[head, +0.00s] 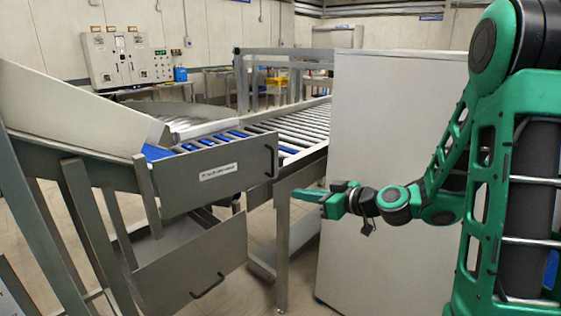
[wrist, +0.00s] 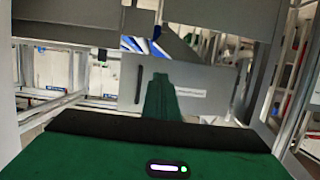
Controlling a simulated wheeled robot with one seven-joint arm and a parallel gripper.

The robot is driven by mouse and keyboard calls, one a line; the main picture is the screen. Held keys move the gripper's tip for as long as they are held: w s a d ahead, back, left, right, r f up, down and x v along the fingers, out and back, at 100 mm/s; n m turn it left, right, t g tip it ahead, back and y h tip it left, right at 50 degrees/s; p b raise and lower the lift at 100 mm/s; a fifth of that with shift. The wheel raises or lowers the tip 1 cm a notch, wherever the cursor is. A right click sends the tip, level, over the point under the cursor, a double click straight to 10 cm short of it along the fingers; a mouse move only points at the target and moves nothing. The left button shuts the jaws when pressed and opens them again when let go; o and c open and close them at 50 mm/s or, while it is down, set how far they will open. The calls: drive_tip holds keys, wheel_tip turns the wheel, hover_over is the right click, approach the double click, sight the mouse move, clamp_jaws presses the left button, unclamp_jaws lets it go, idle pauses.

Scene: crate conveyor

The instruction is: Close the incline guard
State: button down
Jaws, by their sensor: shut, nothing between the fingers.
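Two grey panels with black handles hang on the side of the incline conveyor in the head view. The upper panel (head: 222,170) carries a white label too small to read and stands upright along the rollers. The lower panel (head: 190,265) slants outward below it, apart from the upper one. I cannot tell from the label which is the incline guard. My gripper (head: 308,196) is shut and empty, to the right of both panels and apart from them. In the wrist view, my shut fingers (wrist: 172,98) overlap the labelled panel (wrist: 218,80), and its handle (wrist: 138,85) shows beside them.
A tall pale grey cabinet (head: 390,130) stands behind my forearm. The roller conveyor (head: 295,125) runs back behind the panels. A grey support leg (head: 282,255) stands below my gripper. A control box (head: 128,58) is on the far wall. Some floor is open between the lower panel and the leg.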

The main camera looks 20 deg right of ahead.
drive_tip(key=w+d+r+m+t, duration=0.2)
drive_tip(key=w+d+r+t, duration=0.2)
drive_tip(key=w, duration=0.1)
drive_tip(key=x, duration=1.3)
drive_tip(key=shift+w+h, duration=0.2)
drive_tip(key=shift+h, duration=0.2)
drive_tip(key=shift+d+f, duration=0.1)
drive_tip(key=shift+d, duration=0.05)
